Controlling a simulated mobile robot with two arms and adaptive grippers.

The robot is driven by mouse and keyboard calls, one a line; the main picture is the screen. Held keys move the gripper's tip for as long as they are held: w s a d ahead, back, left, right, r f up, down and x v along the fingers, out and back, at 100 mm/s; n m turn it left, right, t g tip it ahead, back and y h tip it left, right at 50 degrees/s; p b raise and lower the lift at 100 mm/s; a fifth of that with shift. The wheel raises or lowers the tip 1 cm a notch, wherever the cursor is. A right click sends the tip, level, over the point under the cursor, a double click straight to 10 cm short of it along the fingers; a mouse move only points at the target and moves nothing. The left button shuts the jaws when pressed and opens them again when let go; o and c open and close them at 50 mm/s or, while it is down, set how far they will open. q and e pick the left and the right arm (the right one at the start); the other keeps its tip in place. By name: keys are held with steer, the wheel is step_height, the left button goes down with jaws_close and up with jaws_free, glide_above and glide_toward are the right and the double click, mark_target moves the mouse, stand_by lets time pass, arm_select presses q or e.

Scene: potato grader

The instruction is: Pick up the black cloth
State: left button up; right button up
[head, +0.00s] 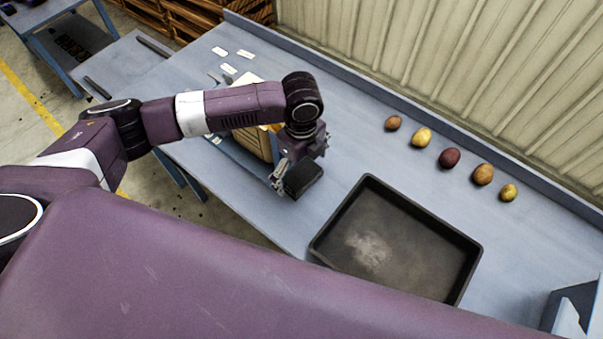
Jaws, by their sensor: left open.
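A small black, flat-sided thing (305,182), which looks like the black cloth folded up, shows at the front edge of the blue table, left of the black tray. My left gripper (289,176) is right at it, pointing down, with its jaws open. The gripper partly hides the black thing. I cannot tell whether the fingers touch it. My right gripper is not in view.
An empty black tray (340,212) lies on the blue table (350,125). Several potatoes (449,158) stand in a row near the back ledge. A wooden crate (252,143) is partly behind my left arm. White labels (220,51) lie at the far left.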

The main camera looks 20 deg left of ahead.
arm_select(q)
steer(key=c, duration=1.2)
steer(key=shift+r, duration=0.1)
steer(key=shift+c, duration=0.2)
steer(key=shift+r, duration=0.6)
step_height(320, 180, up, 17)
steer(key=b, duration=0.3)
step_height(320, 180, up, 9)
glide_above(302, 173)
steer(key=shift+s+r, duration=0.15)
steer(key=shift+r, duration=0.15)
